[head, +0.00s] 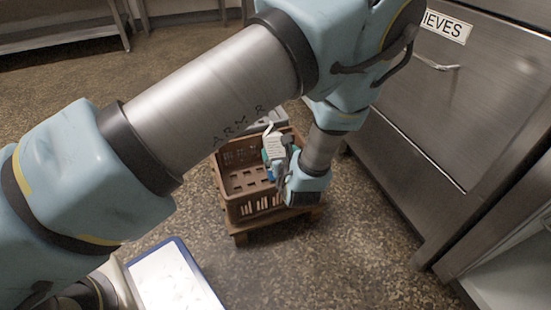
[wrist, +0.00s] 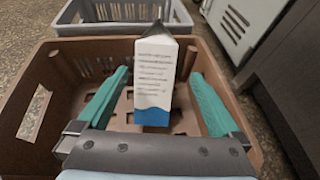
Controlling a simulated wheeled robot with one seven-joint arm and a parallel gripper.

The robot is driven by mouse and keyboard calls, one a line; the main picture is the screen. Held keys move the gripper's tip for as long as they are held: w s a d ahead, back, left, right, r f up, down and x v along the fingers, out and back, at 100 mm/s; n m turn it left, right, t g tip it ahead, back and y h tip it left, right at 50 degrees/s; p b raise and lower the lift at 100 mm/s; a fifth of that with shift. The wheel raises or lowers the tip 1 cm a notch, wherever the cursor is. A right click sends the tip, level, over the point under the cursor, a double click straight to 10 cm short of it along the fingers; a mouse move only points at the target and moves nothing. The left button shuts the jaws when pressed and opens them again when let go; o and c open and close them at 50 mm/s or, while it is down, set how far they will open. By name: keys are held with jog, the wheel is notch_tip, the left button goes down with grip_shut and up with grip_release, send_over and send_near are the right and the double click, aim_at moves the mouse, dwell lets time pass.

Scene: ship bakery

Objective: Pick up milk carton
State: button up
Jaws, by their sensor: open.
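The milk carton (wrist: 154,80) is white with lines of dark print, a blue wave band at its base and a dark gable top. It stands upright in the brown crate (wrist: 25,85) in the wrist view. My gripper (wrist: 165,85) is open, with one teal finger on each side of the carton and a visible gap on both sides. In the head view my gripper (head: 273,160) reaches down into the brown crate (head: 232,200). The carton's white side (head: 274,146) shows there, partly hidden by my gripper.
The brown crate sits on a low wooden base (head: 280,222). A grey crate (wrist: 120,22) stands just behind it. Steel cabinets (head: 455,110) stand close on the right. A blue-rimmed white tray (head: 172,280) is at the lower left. Speckled floor is open at the lower middle.

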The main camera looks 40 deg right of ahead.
aim_at(275, 147)
jog(key=shift+x, duration=0.85)
jog(key=b+x, duration=0.3)
jog(key=x, duration=0.1)
jog(key=shift+w+a+f+b, duration=0.2)
jog(key=shift+w+f+b, duration=0.15)
jog(key=shift+w+b, duration=0.05)
jog(key=shift+w+d, duration=0.1)
jog(key=shift+w, duration=0.1)
jog(key=shift+r, duration=0.1)
grip_shut()
